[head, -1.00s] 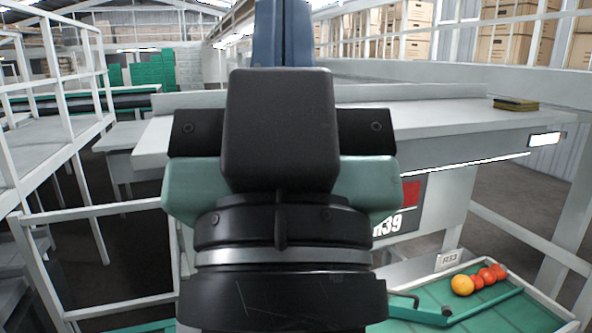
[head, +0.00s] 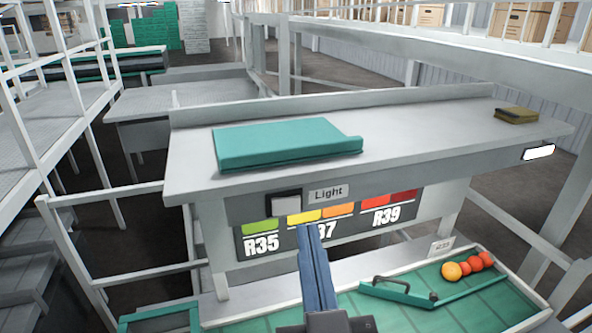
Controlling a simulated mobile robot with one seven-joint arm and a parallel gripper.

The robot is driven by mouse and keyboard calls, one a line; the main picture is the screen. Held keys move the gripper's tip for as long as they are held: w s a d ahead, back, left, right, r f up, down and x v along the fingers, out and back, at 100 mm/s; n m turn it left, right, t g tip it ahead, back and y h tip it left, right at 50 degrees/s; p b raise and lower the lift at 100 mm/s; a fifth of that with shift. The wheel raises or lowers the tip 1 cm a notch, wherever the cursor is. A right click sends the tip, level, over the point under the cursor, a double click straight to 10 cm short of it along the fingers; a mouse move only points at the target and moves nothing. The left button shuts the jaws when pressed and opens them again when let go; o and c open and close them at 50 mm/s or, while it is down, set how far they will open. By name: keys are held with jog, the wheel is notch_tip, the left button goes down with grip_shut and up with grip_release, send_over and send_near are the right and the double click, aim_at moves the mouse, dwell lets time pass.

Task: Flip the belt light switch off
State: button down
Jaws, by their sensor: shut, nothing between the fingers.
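The light switch (head: 286,203) is a pale rocker in a dark surround on the front of the grey bench, left of a label (head: 328,193) reading "Light". Which way the rocker is tipped is too small to tell. My gripper (head: 307,230) shows two long blue fingers, shut together and empty, pointing up and away. Its tips appear just below and slightly right of the switch, over the coloured sign. I cannot tell how far they are from the panel. The switch face is not covered by the fingers. A white panel (head: 538,152) at the bench's right end looks bright.
A teal tray-like piece (head: 285,146) and a small olive pad (head: 516,115) lie on the bench top (head: 420,128). Below, a green-lined tray (head: 505,306) holds several tomatoes (head: 466,266) and a green handled bar (head: 400,290). White railings (head: 130,193) stand at left.

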jog(key=s+f+p, duration=0.1)
jog(key=s+f+g+p, duration=0.1)
jog(key=f, duration=0.1)
jog(key=s+f+g+p, duration=0.1)
jog(key=shift+s+d+f, duration=0.2)
jog(key=shift+s+f, duration=0.05)
jog(key=shift+f, duration=0.1)
jog(key=shift+w, duration=0.15)
jog(key=b, duration=0.8)
send_near(293, 206)
jog(key=w+p, duration=0.2)
jog(key=w, duration=0.1)
jog(key=w+p, duration=0.1)
jog(key=w, duration=0.1)
jog(key=shift+w+a+r, duration=0.2)
jog(key=shift+a+r, duration=0.05)
jog(key=shift+a, duration=0.05)
jog(key=shift+w+a+f, duration=0.1)
jog(key=shift+w+f, duration=0.05)
jog(key=shift+w, duration=0.55)
